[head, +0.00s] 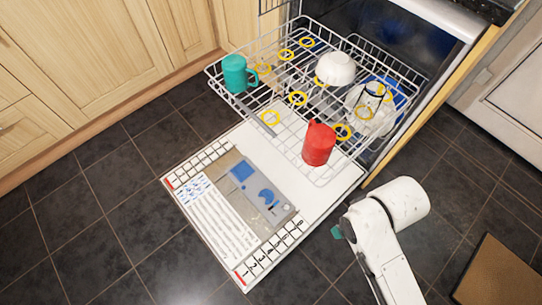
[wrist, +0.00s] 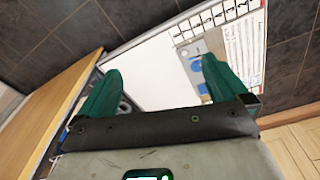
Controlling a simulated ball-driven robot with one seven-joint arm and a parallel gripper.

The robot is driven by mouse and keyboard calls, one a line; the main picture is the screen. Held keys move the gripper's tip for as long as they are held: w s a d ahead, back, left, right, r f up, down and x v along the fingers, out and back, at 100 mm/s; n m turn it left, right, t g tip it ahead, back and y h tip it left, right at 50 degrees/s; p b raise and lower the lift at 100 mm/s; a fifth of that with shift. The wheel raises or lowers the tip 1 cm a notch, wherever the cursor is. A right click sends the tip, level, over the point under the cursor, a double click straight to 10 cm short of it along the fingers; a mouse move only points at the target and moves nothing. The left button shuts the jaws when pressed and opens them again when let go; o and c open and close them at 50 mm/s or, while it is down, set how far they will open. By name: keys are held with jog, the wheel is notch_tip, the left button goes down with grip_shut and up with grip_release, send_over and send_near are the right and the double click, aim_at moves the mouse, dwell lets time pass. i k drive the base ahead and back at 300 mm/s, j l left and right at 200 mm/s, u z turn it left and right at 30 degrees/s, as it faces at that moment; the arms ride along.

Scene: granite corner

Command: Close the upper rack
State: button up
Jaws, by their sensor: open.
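The upper rack (head: 283,100) is a white wire basket, pulled out of the dishwasher over the lowered door in the head view. It carries a teal mug (head: 234,75), a red mug (head: 319,145), a white bowl (head: 335,68) and yellow rings. My gripper (head: 338,232) is beside the door's right edge, low and apart from the rack; only a green tip shows there, the rest hidden by my arm. In the wrist view my gripper (wrist: 160,82) has its two green fingers spread, with nothing seen held between them. The rack is not clear in that view.
The open dishwasher door (head: 350,173) lies flat over the dark tiled floor (head: 100,220). Its white inner face also shows in the wrist view (wrist: 150,65). Wooden cabinets (head: 90,60) stand at the left. A brown box or board (head: 497,275) lies at the lower right.

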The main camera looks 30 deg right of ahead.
aim_at(312, 74)
jog(key=i+j, duration=0.35)
jog(key=j, duration=0.2)
jog(key=i+j+u, duration=0.15)
jog(key=i+j, duration=0.25)
jog(key=j, duration=0.15)
